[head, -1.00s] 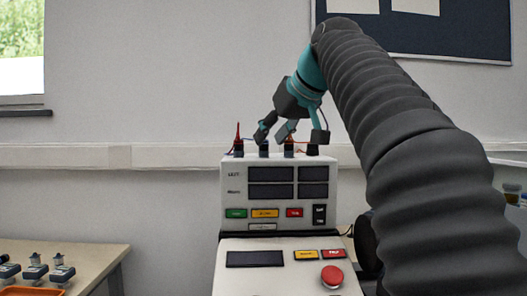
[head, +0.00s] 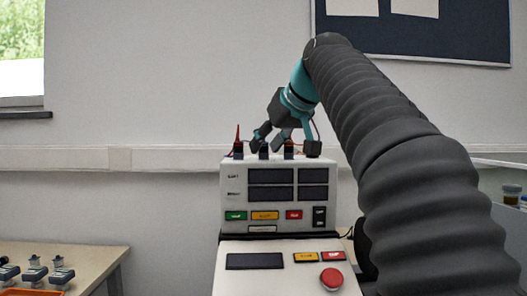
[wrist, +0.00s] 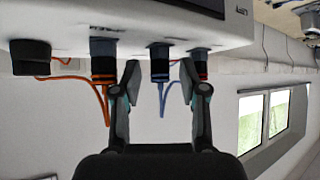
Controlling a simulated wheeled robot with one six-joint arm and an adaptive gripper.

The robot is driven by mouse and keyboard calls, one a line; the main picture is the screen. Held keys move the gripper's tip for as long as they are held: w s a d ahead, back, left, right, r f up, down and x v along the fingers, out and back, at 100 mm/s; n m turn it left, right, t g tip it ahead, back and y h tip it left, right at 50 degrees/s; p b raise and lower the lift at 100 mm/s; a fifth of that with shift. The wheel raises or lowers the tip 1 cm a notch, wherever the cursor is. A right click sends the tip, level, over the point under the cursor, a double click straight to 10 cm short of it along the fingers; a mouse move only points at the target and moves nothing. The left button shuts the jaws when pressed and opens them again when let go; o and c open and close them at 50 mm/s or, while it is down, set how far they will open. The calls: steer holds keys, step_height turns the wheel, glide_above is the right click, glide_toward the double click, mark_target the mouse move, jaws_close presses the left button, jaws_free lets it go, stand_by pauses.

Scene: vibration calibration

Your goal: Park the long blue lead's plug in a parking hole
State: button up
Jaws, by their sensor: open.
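In the wrist view, my gripper (wrist: 159,78) is open, one finger on each side of a dark plug with a blue lead (wrist: 159,62). The plug sits against the instrument box, and gaps show between it and the fingers. Its lead trails away from the box; its full length is hidden. In the head view, my gripper (head: 272,138) is just above the row of plugs on top of the instrument box (head: 230,204). I cannot make out a parking hole in either view.
In the wrist view, a plug with an orange lead (wrist: 103,62) and a red-ringed plug (wrist: 198,58) flank the blue one closely. A side table (head: 95,262) with small parts stands at left in the head view.

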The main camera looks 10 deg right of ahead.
jaws_close()
steer(key=shift+w+d+f+n+g+y, duration=0.1)
steer(key=shift+d+n+g+y, duration=0.1)
steer(key=shift+n+y, duration=0.25)
steer(key=shift+w+d+n+g+y, duration=0.1)
steer(key=shift+n+g+y, duration=0.1)
steer(key=shift+n+y, duration=0.25)
steer(key=shift+n+g+y, duration=0.5)
steer(key=shift+n+y, duration=0.2)
steer(key=shift+n, duration=0.4)
steer(key=shift+n+g, duration=0.3)
steer(key=shift+n, duration=0.1)
steer(key=shift+w+d+n+g+y, duration=0.1)
steer(key=shift+n+g+y, duration=0.2)
steer(key=shift+n+y, duration=0.2)
steer(key=shift+w+d+n+g+y, duration=0.1)
steer(key=shift+n+g+y, duration=0.2)
steer(key=shift+n+y, duration=0.15)
steer(key=shift+r+n, duration=0.2)
steer(key=shift+n, duration=0.15)
